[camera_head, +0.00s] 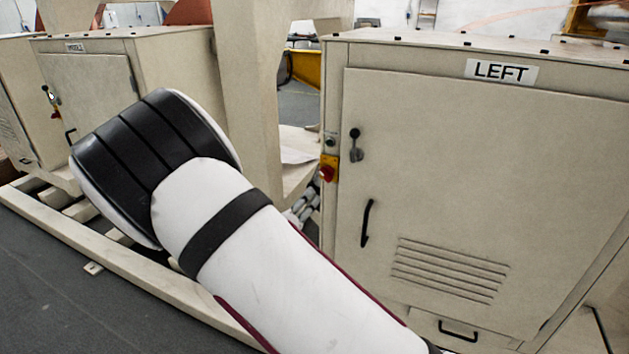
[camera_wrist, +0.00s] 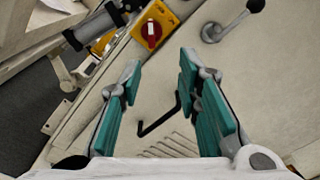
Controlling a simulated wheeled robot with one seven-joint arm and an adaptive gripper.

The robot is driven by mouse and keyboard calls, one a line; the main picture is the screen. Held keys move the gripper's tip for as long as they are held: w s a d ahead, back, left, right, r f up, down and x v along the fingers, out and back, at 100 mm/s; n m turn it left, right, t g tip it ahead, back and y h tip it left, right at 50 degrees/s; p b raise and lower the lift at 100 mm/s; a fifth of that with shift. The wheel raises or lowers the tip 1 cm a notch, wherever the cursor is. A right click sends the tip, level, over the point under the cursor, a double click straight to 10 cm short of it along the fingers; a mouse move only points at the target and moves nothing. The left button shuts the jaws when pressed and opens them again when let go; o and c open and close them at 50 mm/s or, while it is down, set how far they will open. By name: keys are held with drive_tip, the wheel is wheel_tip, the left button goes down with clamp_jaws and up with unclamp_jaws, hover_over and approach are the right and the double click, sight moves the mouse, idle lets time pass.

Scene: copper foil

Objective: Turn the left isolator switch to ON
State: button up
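The left isolator switch (camera_head: 327,172) is a red rotary knob on a yellow plate, on the left edge of the cabinet labelled LEFT (camera_head: 450,130). It also shows near the top of the wrist view (camera_wrist: 151,33), with a pale mark across the red knob. My gripper (camera_wrist: 158,72) is open and empty in the wrist view. Its two teal-padded fingers are spread, with the switch beyond the fingertips and a little left of the middle between them. In the head view my white and black arm hides the gripper.
A lever handle with a black ball (camera_head: 355,145) sits right of the switch. A black door handle (camera_head: 367,222) is below it, and also shows between my fingers. Another cabinet (camera_head: 90,85) stands at the left. A beige post (camera_head: 250,90) rises between the cabinets.

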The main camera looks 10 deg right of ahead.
sight(323, 175)
drive_tip(key=shift+n+t, duration=0.3)
drive_tip(key=shift+n, duration=0.1)
drive_tip(key=x, duration=0.9)
drive_tip(key=w+a+f+x, duration=0.1)
drive_tip(key=x, duration=0.3)
drive_tip(key=shift+w+d+b, duration=0.1)
drive_tip(key=shift+b, duration=0.3)
clamp_jaws()
